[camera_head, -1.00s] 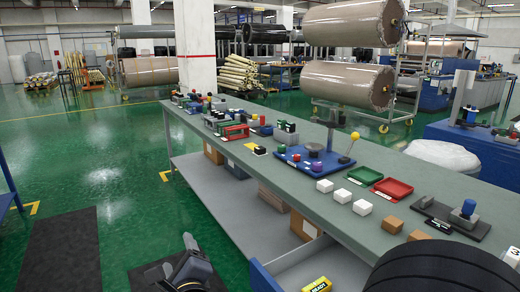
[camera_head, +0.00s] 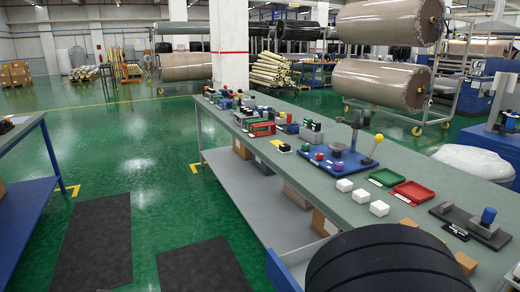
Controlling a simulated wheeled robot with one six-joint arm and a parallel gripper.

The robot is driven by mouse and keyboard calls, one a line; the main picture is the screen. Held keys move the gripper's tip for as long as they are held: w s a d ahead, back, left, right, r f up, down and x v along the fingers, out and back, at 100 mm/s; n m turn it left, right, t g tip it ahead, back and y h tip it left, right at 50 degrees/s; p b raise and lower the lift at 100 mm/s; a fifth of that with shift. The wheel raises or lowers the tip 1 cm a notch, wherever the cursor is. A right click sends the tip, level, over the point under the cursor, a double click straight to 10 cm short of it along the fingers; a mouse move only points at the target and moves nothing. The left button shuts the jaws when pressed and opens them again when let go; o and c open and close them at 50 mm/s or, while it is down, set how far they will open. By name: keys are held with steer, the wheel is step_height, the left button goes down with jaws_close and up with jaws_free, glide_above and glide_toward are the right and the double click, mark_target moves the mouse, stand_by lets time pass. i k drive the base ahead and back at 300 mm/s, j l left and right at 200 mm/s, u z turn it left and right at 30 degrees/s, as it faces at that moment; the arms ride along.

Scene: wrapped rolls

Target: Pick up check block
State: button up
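I cannot tell which block is the check block, as no such label is readable. A white block (camera_head: 345,185) stands on the green-topped table (camera_head: 300,195). A second white block (camera_head: 361,195) and a third white block (camera_head: 379,208) stand in a row with it near the front edge. A brown block (camera_head: 408,223) stands further along, and another brown block (camera_head: 466,262) lies nearer me. My gripper is not in view. A large black ribbed shape fills the bottom right and hides part of the table front.
A blue tray (camera_head: 312,165) holds a stand and coloured balls. A green tray (camera_head: 389,177), a red tray (camera_head: 413,192) and a dark fixture (camera_head: 470,226) stand to its right. Dark mats (camera_head: 85,240) lie on the open green floor. Another blue-framed table (camera_head: 30,185) is at left.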

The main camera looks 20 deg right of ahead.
mark_target(284, 148)
steer(key=i, duration=1.35)
steer(key=i+j, duration=0.1)
steer(key=i, duration=0.4)
steer(key=i+z, duration=0.1)
steer(key=i, duration=0.45)
steer(key=i+j, duration=0.15)
steer(key=i, duration=0.35)
steer(key=i+z, duration=0.1)
steer(key=z, duration=3.2)
